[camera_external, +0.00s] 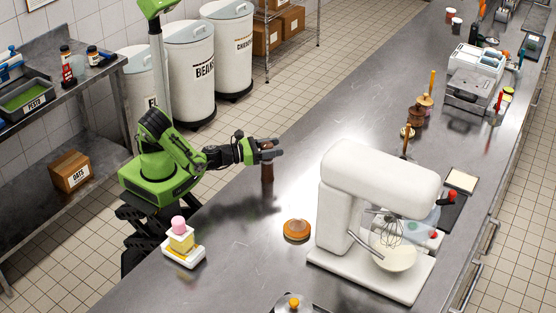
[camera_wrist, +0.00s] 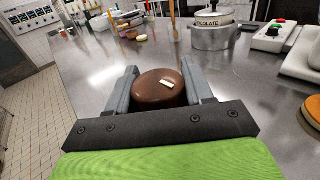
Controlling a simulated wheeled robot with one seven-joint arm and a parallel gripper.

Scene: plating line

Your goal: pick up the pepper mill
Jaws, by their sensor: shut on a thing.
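The pepper mill (camera_external: 267,172) is a dark brown upright shape at my gripper (camera_external: 276,149), over the steel counter (camera_external: 222,262). In the wrist view the round brown top of the mill (camera_wrist: 158,87) sits between the two grey fingers of my gripper (camera_wrist: 160,85). The fingers are shut on it from both sides. The lower part of the mill is hidden in the wrist view. I cannot tell whether its base touches the counter or is slightly above it.
A white stand mixer (camera_external: 375,180) with a glass bowl stands to the right. A round orange-brown item (camera_external: 297,230) lies between it and my arm. A white holder with yellow and pink items (camera_external: 182,246) is at the near left edge. The counter around the mill is clear.

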